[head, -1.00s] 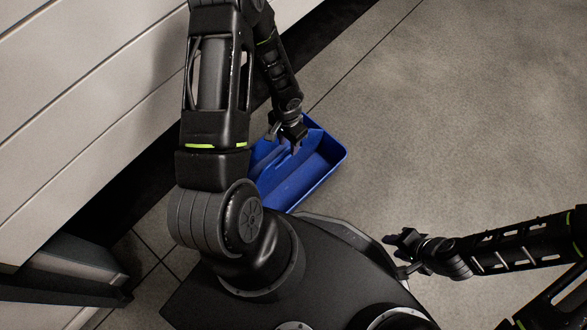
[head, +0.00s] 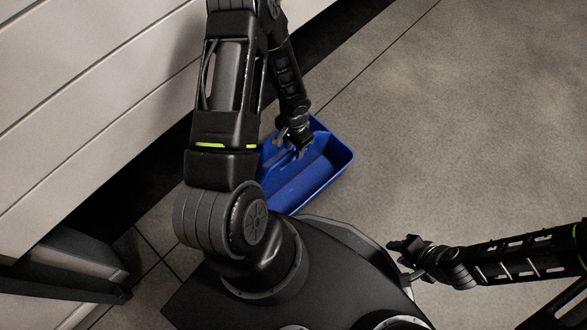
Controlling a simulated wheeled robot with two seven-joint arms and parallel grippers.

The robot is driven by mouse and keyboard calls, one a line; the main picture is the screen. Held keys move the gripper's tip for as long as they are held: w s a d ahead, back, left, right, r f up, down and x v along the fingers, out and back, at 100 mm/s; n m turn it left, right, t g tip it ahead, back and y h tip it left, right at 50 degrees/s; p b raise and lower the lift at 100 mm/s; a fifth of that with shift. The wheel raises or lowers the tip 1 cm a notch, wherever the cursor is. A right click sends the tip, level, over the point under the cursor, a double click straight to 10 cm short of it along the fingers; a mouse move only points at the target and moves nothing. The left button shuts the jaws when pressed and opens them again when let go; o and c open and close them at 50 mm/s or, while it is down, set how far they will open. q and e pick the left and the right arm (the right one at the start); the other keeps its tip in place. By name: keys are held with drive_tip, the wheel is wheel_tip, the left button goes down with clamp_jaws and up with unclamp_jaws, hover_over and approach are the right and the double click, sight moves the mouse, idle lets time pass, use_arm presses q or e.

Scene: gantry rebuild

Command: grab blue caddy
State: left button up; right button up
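The blue caddy (head: 318,178) sits on the grey floor in front of my base, with a raised divider and handle along its middle. My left arm hides its left side. My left gripper (head: 299,152) points down at the caddy's handle, over its far half. The fingers overlap the handle in the view, and I cannot tell whether they are closed on it. My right gripper (head: 394,246) is away from the caddy, over the floor beside my base, and looks empty. Its fingers are too small and dark to judge.
A pale panelled cabinet front (head: 90,90) runs along the left, with a dark gap beneath it. A dark metal leg or beam (head: 70,270) stands at lower left. The tiled floor (head: 450,130) to the right is clear.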

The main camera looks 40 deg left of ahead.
sight(294, 159)
use_arm(q)
wheel_tip(294, 159, down, 5)
drive_tip(key=b, duration=0.2)
drive_tip(key=shift+s+b, duration=0.1)
drive_tip(key=shift+b, duration=0.25)
drive_tip(key=shift+c, duration=0.6)
clamp_jaws()
idle(0.9)
